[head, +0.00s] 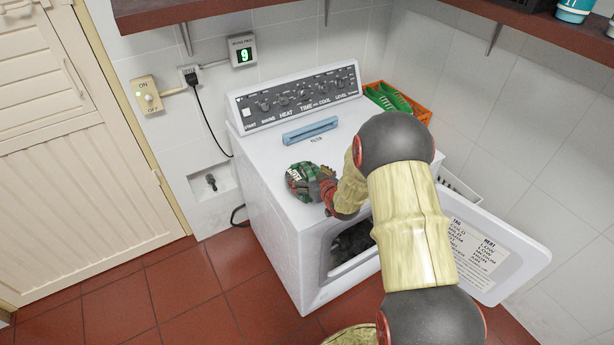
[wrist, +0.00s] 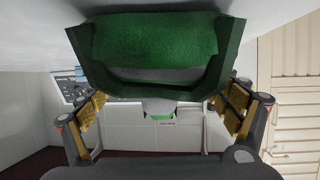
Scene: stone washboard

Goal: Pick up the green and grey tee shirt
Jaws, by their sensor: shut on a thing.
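The green and grey tee shirt (head: 302,181) is a folded bundle at the left part of the dryer top. In the wrist view the shirt (wrist: 155,45) fills the upper middle, with green cloth and a grey strip. My gripper (head: 324,190) is shut on the shirt from its right side. In the wrist view the two fingers of my gripper (wrist: 163,100) stand left and right of the cloth. I cannot tell whether the shirt touches the dryer top or hangs just above it.
The white dryer (head: 270,220) has its door (head: 485,250) open to the right, with dark contents inside. A blue bar-shaped thing (head: 310,131) lies on its top near the control panel. An orange crate (head: 415,110) with green things stands behind. Shelves (head: 220,8) hang above.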

